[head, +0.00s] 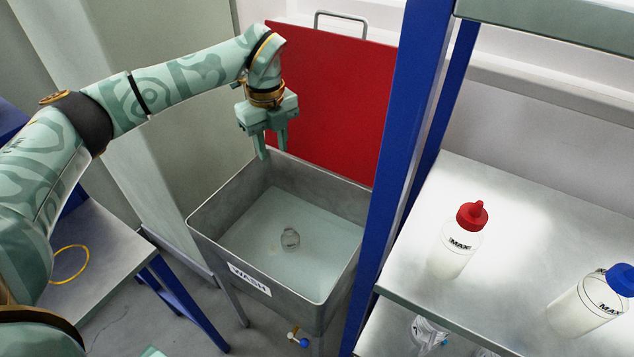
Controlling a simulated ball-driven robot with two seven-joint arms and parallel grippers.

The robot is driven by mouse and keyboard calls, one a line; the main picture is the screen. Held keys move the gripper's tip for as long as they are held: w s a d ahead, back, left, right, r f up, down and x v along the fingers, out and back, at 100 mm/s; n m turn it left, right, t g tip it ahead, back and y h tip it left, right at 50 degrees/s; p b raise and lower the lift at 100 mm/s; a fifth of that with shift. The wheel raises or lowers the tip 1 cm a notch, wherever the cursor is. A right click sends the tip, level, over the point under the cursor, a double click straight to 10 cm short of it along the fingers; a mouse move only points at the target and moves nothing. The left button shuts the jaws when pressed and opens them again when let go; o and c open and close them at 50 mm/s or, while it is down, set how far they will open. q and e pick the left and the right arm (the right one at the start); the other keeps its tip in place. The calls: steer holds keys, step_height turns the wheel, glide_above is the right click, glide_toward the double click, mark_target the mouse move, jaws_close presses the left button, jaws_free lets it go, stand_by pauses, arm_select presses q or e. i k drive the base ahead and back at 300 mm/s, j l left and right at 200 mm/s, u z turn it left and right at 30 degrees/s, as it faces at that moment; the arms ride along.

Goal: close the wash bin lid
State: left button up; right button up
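The wash bin (204,230) is a grey metal tub on legs with a "WASH" label on its front. Its red lid (335,95) stands open, upright at the bin's back edge, with a metal bar handle (341,17) along its top. The bin is open and shows a pale bottom with a small round drain. My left gripper (274,152) points down in front of the lid's left part, above the bin's back left rim. Its two fingers are apart with nothing seen between them. I cannot tell whether it touches the lid. My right gripper is not in view.
A blue-post shelf (402,130) stands close to the bin's right side. On it are a red-capped bottle (455,245) and a blue-capped bottle (590,302). A metal side table (100,250) with a yellow ring (70,279) is at the left. A wall is behind.

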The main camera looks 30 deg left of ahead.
mark_target(342, 83)
steer(key=k, duration=1)
